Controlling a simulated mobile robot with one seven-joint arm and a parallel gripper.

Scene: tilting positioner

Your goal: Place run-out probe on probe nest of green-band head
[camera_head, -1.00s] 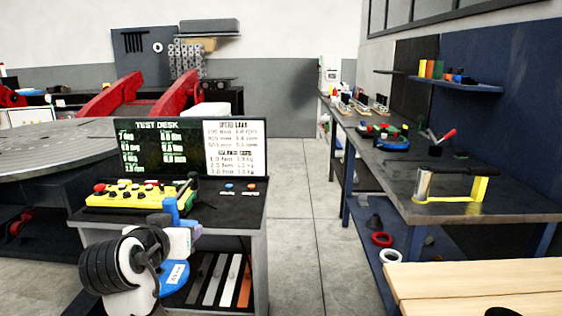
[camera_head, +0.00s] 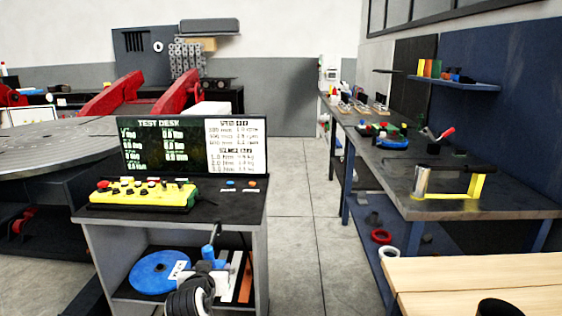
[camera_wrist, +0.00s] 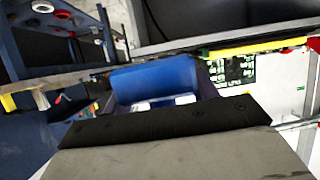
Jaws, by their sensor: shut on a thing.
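My gripper (camera_head: 207,270) is low at the front of the test desk in the head view, partly hidden by my own wrist. It is shut on a blue piece (camera_head: 208,254) with a thin dark rod rising from it, which I take for the run-out probe. In the wrist view the blue piece (camera_wrist: 155,76) sits beyond the dark edge of my gripper (camera_wrist: 165,122), with small white parts below it. The far side of the held piece is hidden. I cannot pick out the green-band head or its probe nest for sure.
The test desk (camera_head: 91,235) carries a yellow control box (camera_head: 140,197) and a display board (camera_head: 150,150). A blue disc (camera_head: 152,274) lies on its lower shelf. A steel bench (camera_head: 425,200) stands right, a large round table (camera_head: 50,140) left. Floor between desk and bench is clear.

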